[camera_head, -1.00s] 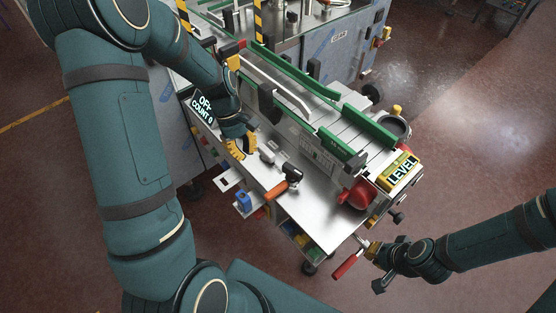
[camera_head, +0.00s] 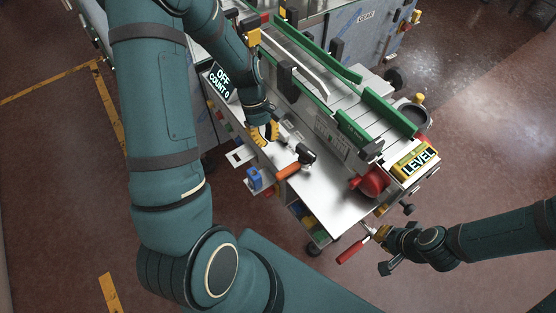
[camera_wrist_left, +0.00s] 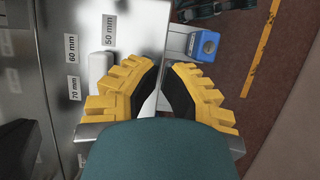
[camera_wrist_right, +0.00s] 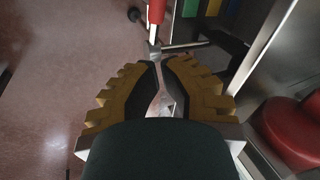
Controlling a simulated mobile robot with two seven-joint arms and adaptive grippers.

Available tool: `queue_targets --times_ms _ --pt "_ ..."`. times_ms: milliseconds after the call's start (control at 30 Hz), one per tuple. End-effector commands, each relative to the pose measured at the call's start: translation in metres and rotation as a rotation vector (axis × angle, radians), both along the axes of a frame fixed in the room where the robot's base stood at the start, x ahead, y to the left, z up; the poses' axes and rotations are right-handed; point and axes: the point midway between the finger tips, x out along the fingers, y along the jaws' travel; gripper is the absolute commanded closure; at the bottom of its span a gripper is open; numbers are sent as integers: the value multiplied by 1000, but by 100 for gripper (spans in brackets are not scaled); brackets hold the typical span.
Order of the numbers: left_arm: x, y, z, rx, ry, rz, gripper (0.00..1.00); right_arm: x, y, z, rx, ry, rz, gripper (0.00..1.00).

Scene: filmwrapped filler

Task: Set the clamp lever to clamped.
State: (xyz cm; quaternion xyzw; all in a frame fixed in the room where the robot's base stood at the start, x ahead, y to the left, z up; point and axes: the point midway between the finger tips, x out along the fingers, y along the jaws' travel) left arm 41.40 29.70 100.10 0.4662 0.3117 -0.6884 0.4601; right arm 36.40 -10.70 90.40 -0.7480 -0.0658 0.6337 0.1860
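A lever with an orange handle (camera_head: 288,172) and black pivot (camera_head: 305,154) stands on the steel top; it looks like the clamp lever, but its set position cannot be told. My left gripper (camera_head: 265,133) is left of it, apart from it. In the left wrist view its fingers (camera_wrist_left: 163,66) are a little apart with nothing seen between them, beside a pale block (camera_wrist_left: 101,67).
Green guide rails (camera_head: 365,110) run along the machine. A red knob (camera_head: 374,181) and a yellow LEVEL display (camera_head: 415,160) are at its right end. A blue block (camera_head: 254,178) sits below the edge.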

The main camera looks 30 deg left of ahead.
Motion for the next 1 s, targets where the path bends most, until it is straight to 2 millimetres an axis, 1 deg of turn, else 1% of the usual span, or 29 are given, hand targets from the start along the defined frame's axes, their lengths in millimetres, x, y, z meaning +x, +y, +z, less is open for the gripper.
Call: queue_targets --times_ms 33,100,267,300,400,533,700,1000 --pt "-3 -4 -11 -2 5 -1 100 0 0 -1 0 0 0 100" --pt "-4 -9 -24 -3 4 -1 100 0 0 -2 0 0 0 100" --pt "-9 -20 -52 -2 5 -1 100 0 0 -3 -1 0 0 100" --pt "-11 -27 -47 -2 1 -3 100 0 0 0 -1 0 0 100" --pt "-16 -40 -46 -1 -1 -4 100 0 0 2 0 0 0 100" --pt "-20 -50 -47 0 -1 -2 100 0 0 4 0 0 0 100" --pt "-23 -55 -47 -1 0 -1 100 0 0 4 1 0 0 100" --pt "-22 -55 -47 0 0 0 100 0 0 4 1 0 0 100"
